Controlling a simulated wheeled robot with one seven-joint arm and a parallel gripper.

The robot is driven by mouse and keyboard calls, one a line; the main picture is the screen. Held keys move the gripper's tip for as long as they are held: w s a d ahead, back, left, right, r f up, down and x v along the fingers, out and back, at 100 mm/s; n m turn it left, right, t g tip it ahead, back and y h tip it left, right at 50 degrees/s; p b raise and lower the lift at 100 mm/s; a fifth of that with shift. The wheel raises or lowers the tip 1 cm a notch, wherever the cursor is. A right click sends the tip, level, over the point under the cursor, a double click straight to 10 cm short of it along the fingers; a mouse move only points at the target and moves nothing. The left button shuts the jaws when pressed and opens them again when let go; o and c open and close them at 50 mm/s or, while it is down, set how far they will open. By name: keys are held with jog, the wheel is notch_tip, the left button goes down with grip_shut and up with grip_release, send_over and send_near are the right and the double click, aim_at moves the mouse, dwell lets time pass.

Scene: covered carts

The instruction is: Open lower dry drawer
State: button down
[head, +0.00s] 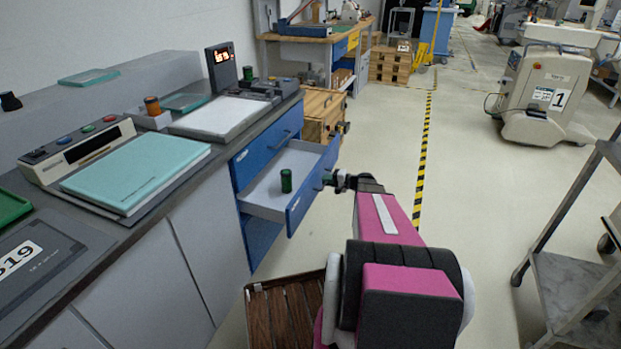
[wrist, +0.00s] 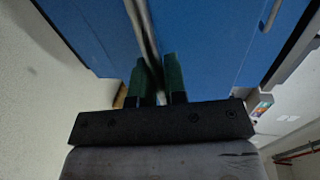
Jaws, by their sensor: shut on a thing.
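The blue-fronted drawer (head: 298,210) below the top drawer front (head: 265,160) stands pulled out from the counter, with its pale grey inside showing. A small dark green cylinder (head: 286,181) stands upright in it. In the wrist view my gripper's green fingers (wrist: 160,78) are closed around a grey metal handle bar (wrist: 144,35) in front of a blue panel (wrist: 210,40). The grip itself is small and partly hidden in the head view.
The grey counter (head: 120,245) along the left holds a scale, control panel and teal-topped device. A wooden cabinet (head: 322,110) stands just behind the drawer. A slatted brown crate (head: 283,310) lies below my arm. A metal cart (head: 575,270) is at right; the floor between is clear.

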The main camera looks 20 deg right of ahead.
jog(key=f+v, duration=0.2)
jog(key=v, duration=1)
jog(key=shift+s+d+f, duration=0.2)
jog(key=shift+d+f, duration=0.05)
jog(key=shift+d, duration=0.05)
jog(key=c, duration=1.2)
grip_release()
jog(key=v, duration=1)
jog(key=shift+s+d, duration=0.2)
jog(key=shift+d, duration=0.15)
